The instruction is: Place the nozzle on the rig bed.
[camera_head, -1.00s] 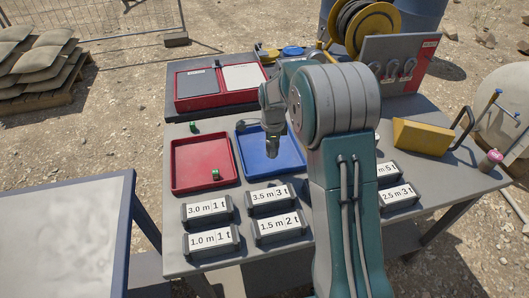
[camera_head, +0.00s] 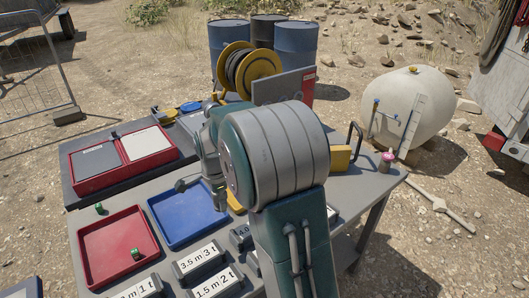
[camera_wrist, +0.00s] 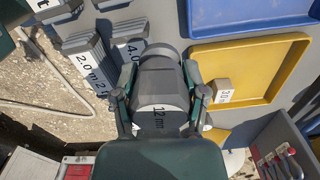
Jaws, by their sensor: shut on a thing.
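In the wrist view, my gripper (camera_wrist: 162,98) is shut on a dark grey nozzle (camera_wrist: 160,80) with a pale label that reads 12 mm. Its two fingers press on the left and right sides of it. In the head view, my gripper (camera_head: 220,198) hangs over the workbench beside the right edge of the blue tray (camera_head: 165,236), and my arm hides much of what is near it. A small block labelled 20 (camera_wrist: 222,90) sits at the yellow tray's edge (camera_wrist: 194,70). I cannot tell which surface is the rig bed.
The red tray (camera_head: 88,262) holds a green cube (camera_head: 135,253); another green cube (camera_head: 99,208) lies behind it. Labelled grey blocks (camera_head: 200,260) line the bench front. A hose reel (camera_head: 248,70), drums (camera_head: 296,50) and a white tank (camera_head: 415,100) stand beyond.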

